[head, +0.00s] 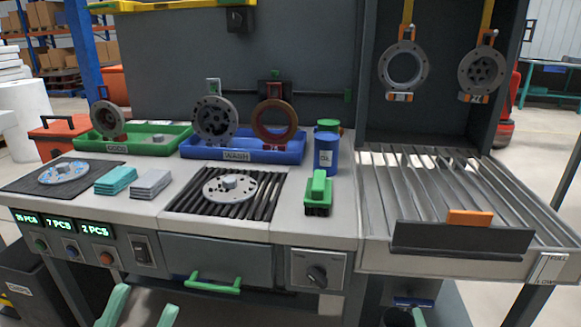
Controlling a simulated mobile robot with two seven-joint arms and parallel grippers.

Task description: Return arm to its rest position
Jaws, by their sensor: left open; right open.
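My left gripper (142,299) shows at the bottom left edge, below the front of the workbench. Its two pale green fingers are spread with nothing between them. Only a small pale green part of my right gripper (417,317) shows at the bottom edge, below the bench and right of the control knob. Most of it is out of the frame. Both grippers are apart from the bench items.
The workbench holds a green tray (170,137), a blue WASH tray (290,151), a flange (230,187) on a black grate, a green brush (318,193) and a blue bottle (327,150). A slatted chute (375,215) stands right. A green drawer handle (212,284) juts out in front.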

